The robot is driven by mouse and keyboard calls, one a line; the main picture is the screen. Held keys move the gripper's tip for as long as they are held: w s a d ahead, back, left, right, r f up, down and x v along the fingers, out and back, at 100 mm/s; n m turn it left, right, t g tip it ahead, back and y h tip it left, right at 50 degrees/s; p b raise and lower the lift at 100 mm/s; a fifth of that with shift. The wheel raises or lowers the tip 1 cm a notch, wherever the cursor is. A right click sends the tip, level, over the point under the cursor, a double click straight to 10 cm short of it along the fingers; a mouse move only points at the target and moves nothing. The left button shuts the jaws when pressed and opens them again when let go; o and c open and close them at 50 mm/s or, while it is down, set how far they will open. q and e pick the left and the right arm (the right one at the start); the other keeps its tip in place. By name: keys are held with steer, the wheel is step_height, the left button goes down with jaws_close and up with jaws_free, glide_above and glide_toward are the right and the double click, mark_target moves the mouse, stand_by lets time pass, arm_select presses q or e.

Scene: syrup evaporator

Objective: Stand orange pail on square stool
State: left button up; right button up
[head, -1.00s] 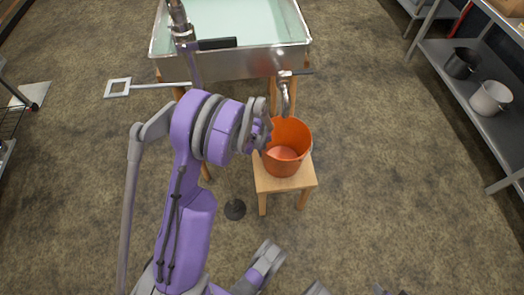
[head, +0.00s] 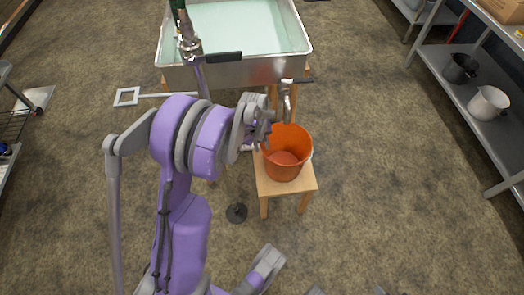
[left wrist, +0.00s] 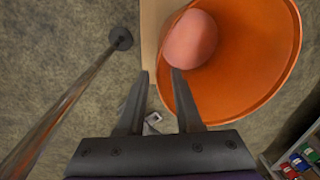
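The orange pail (head: 298,158) stands upright on the square wooden stool (head: 272,187), with its open top upward. In the left wrist view the pail (left wrist: 245,95) fills the upper right, and a strip of the stool (left wrist: 151,35) shows to its left. My left gripper (head: 262,142) is at the pail's left rim. In the left wrist view its fingers (left wrist: 160,76) are apart; the right fingertip overlaps the pail's edge and the left one is outside it. I see no clear contact with the rim.
A metal evaporator pan (head: 285,68) of pale liquid stands behind the stool, its tap (head: 286,95) hanging just above the pail. A round dark foot (head: 236,212) is on the floor left of the stool. A shelf rack (head: 452,90) with pots stands at right.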

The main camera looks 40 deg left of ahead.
arm_select(q)
steer(key=s+d+r+n+t, duration=0.1)
steer(key=s+d+r+n, duration=0.5)
steer(key=d+r+n, duration=0.5)
steer(key=s+d+r+n+t, duration=0.2)
steer(key=s+d+r+n, duration=0.1)
steer(key=s+d+n, duration=0.5)
steer(key=s+n, duration=0.3)
steer(key=n, duration=0.2)
steer(key=shift+s+d+n+y+p, duration=0.25)
steer(key=shift+s+n+y+p, duration=0.05)
steer(key=shift+s+p, duration=0.1)
steer(key=shift+a, duration=0.1)
